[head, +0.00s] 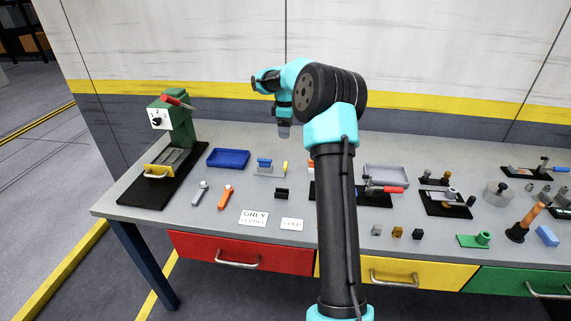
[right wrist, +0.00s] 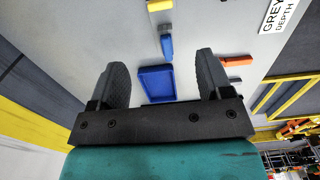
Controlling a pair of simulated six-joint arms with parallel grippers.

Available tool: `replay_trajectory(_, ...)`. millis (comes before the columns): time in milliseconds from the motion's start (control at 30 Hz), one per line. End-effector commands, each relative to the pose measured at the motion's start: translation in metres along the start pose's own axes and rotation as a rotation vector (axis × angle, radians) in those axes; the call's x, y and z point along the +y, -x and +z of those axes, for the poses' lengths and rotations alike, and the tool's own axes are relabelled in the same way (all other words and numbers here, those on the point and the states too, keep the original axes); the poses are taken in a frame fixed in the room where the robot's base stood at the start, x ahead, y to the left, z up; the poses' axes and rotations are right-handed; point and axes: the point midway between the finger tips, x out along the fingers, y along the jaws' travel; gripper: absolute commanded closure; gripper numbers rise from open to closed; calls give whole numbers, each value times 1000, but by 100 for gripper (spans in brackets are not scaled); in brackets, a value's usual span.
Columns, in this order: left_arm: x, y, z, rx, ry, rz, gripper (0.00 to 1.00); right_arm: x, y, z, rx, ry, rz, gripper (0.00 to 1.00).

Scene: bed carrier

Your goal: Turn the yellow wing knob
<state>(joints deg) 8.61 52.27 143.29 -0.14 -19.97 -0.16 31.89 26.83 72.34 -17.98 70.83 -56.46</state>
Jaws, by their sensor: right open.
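A small yellow piece (head: 285,168) stands upright at the right end of a low grey part with a blue block (head: 264,163); it may be the yellow wing knob, but it is too small to tell its shape. In the right wrist view a yellow piece (right wrist: 160,5) is cut by the top edge, with a blue block (right wrist: 167,46) below it. My right gripper (head: 284,131) hangs above the back of the bench, behind and above these parts. The right wrist view shows its two dark fingers (right wrist: 162,62) spread wide with nothing between them. My left gripper is not seen.
A blue tray (head: 228,158) lies left of the small yellow piece. A green machine (head: 180,128) with a yellow handle (head: 158,171) stands at the bench's left end. An orange-handled part (head: 225,196) and signs (head: 254,218) lie in front. Several fixtures crowd the right side.

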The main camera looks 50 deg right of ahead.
Motion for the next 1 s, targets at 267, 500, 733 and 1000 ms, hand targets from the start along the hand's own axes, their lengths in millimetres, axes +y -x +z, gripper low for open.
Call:
replay_trajectory(267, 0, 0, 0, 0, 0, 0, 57, -1, -44, 0, -1, -1, -3, 28)
replay_trajectory(500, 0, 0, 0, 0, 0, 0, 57, -1, -85, 0, -1, -1, -3, 28)
replay_trajectory(733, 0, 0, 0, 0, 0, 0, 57, -1, -124, 0, -2, 1, -3, 28)
replay_trajectory(1000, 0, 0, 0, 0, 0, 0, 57, 0, -156, 0, 0, -1, -2, 28)
